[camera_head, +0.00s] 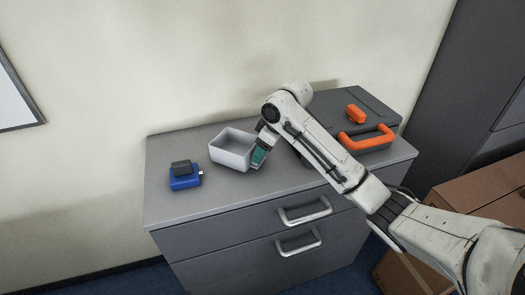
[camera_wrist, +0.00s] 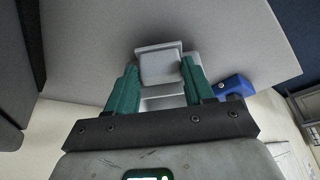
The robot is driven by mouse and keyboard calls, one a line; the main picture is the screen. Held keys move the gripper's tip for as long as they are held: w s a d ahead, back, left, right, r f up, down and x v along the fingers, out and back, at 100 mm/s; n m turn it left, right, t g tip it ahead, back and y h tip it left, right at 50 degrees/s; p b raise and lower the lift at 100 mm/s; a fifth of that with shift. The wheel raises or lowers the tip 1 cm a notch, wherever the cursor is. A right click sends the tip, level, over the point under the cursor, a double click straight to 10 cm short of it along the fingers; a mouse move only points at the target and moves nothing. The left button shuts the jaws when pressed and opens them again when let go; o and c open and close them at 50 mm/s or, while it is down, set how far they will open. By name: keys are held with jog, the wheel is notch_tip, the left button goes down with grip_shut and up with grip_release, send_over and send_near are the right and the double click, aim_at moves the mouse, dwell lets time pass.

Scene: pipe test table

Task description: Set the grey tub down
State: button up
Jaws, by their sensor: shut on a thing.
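The grey tub (camera_head: 228,158) is a light, open-topped box at the middle of the cabinet top (camera_head: 205,205), and it looks upright and empty. My gripper (camera_head: 258,157) has teal fingers and is at the tub's right side, shut on its wall. In the wrist view the tub (camera_wrist: 161,70) shows between the two fingers of my gripper (camera_wrist: 160,84). I cannot tell whether the tub's base touches the cabinet top or is slightly above it. My gripper hides part of the tub's right side.
A blue object (camera_head: 184,181) with a dark block (camera_head: 181,167) on it is left of the tub. A dark case (camera_head: 375,111) with an orange handle (camera_head: 366,141) and an orange block (camera_head: 356,113) is at the right. The cabinet's front left top is clear. Cardboard boxes (camera_head: 490,190) stand at right.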

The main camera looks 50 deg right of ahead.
jog(key=shift+f, duration=0.45)
jog(key=o, duration=1.1)
jog(key=b+v, duration=0.1)
jog(key=v, duration=1.1)
